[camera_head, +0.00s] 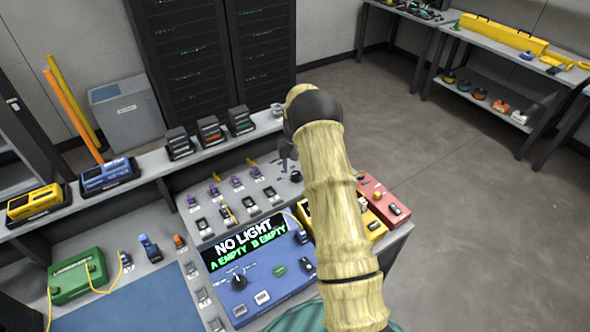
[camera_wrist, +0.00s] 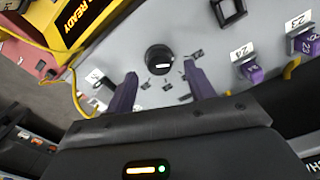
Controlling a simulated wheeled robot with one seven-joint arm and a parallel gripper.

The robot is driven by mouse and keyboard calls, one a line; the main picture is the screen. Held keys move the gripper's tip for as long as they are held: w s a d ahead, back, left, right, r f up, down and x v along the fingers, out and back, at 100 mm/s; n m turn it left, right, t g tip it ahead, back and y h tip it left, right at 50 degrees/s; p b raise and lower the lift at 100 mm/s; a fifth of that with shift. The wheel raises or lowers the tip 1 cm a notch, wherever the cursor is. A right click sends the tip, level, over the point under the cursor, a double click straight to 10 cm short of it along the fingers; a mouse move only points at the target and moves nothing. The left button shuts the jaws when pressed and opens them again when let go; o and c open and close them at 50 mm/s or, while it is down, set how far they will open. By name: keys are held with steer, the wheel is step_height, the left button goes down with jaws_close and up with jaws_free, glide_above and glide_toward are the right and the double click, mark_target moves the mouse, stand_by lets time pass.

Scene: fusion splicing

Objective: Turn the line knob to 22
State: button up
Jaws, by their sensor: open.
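In the wrist view a round black knob (camera_wrist: 158,56) with a short white mark stands on the grey panel (camera_wrist: 215,55). Small dark labels ring its lower side; I cannot read them. My gripper (camera_wrist: 160,70) is open, with its two purple fingers to either side of the knob and apart from it. In the head view a small black knob (camera_head: 296,176) shows on the panel beside my arm, and my gripper (camera_head: 285,152) is a small, partly hidden shape behind it.
Numbered ports with purple plugs (camera_wrist: 249,71) sit right of the knob in the wrist view. A yellow device (camera_wrist: 75,20) is at upper left. The blue device (camera_head: 272,276) reads "NO LIGHT, A EMPTY, B EMPTY". Yellow cables cross nearby.

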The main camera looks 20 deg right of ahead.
mark_target(296, 174)
steer(key=shift+d+f, duration=0.1)
steer(key=shift+f, duration=1.5)
